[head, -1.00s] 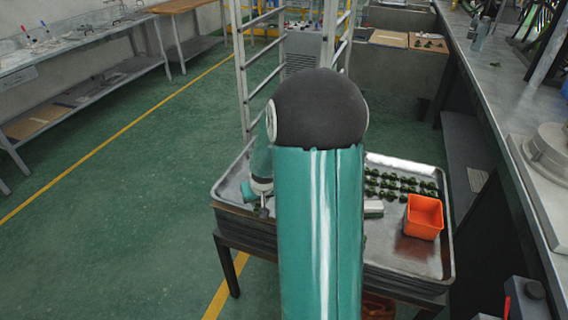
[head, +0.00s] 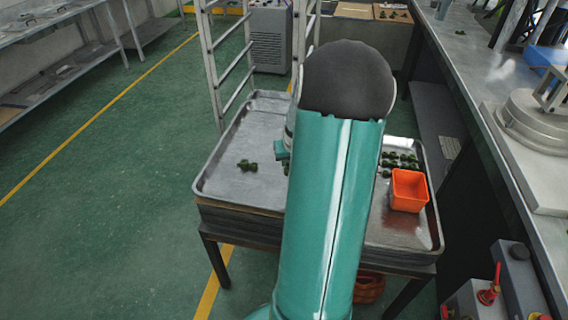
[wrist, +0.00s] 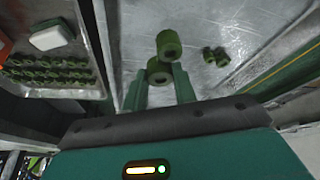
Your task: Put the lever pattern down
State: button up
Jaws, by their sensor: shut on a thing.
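The lever pattern (wrist: 169,45) is dark green with round, hollow ends. In the wrist view it sits between the two teal fingers of my gripper (wrist: 160,75), which is shut on it. Whether it touches the tray below cannot be told. The left metal tray (head: 262,120) lies under it and also shows in the wrist view (wrist: 195,20). Another small green pattern (head: 247,165) lies on that tray, apart from my gripper; it shows in the wrist view too (wrist: 215,56). In the head view my arm hides the held pattern and most of my gripper.
The right tray (head: 405,240) holds rows of green patterns (head: 402,160) and an orange bin (head: 408,190). A white block (wrist: 51,35) shows there in the wrist view. A rack (head: 213,75) stands behind the trays, and a workbench (head: 470,75) runs along the right. The left tray is mostly bare.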

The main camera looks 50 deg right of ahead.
jog(key=w+d+f, duration=0.1)
jog(key=f, duration=0.1)
jog(key=w+d+f, duration=0.4)
jog(key=f, duration=0.1)
jog(key=shift+d, duration=0.25)
jog(key=shift+f, duration=1.6)
jog(key=shift+f, duration=0.15)
jog(key=o, duration=0.9)
jog(key=shift+o, duration=0.2)
